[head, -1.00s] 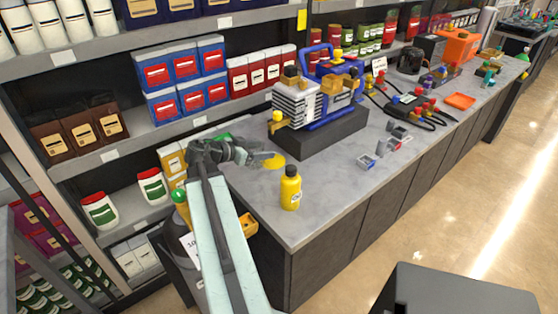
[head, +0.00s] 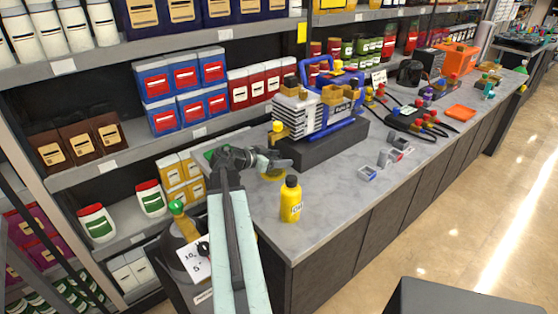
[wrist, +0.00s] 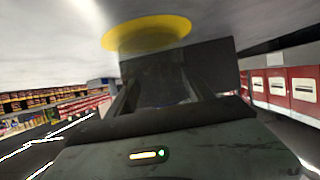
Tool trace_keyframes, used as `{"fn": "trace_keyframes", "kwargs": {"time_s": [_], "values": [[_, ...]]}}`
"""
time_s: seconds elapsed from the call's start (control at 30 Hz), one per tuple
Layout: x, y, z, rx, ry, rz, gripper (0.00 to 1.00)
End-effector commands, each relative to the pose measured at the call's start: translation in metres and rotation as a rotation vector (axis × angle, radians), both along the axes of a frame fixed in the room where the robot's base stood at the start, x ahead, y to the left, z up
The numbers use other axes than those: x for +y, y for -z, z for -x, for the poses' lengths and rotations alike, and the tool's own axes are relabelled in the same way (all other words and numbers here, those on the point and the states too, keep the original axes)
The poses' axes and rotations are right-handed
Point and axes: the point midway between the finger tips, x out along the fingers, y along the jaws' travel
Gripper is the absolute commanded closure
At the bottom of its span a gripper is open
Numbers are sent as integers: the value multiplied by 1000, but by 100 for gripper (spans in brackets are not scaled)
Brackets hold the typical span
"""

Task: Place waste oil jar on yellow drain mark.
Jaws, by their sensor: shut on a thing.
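The yellow drain mark (head: 279,176) is on the grey counter in front of the pump, partly hidden behind my gripper (head: 280,163). In the wrist view the mark (wrist: 150,30) is a yellow oval, close beyond my fingers. My gripper is shut on a see-through, greyish jar (wrist: 160,80), which shows faintly between the fingers in the wrist view. The jar appears to overlap the mark's edge there. I cannot tell whether its base touches the counter. In the head view the jar is mostly hidden by my gripper.
A yellow oil bottle (head: 290,199) with a black cap stands right of my gripper, near the counter's front edge. The vacuum pump (head: 318,105) stands on a dark block (head: 325,142) behind. Small grey parts (head: 392,155) lie farther right. A green-capped jug (head: 181,232) is at lower left.

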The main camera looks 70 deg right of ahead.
Motion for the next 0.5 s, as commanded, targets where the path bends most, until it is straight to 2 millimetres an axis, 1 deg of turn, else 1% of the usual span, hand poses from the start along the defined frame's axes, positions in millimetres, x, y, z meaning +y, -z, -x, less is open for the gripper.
{"fn": "trace_keyframes", "kwargs": {"time_s": [0.13,0.17,0.2,0.23,0.5], "values": [[0,4,0,0,0,0,87],[0,3,0,0,0,0,34],[0,3,0,0,0,0,23],[0,3,0,0,0,0,18],[0,2,0,0,0,0,18]]}}
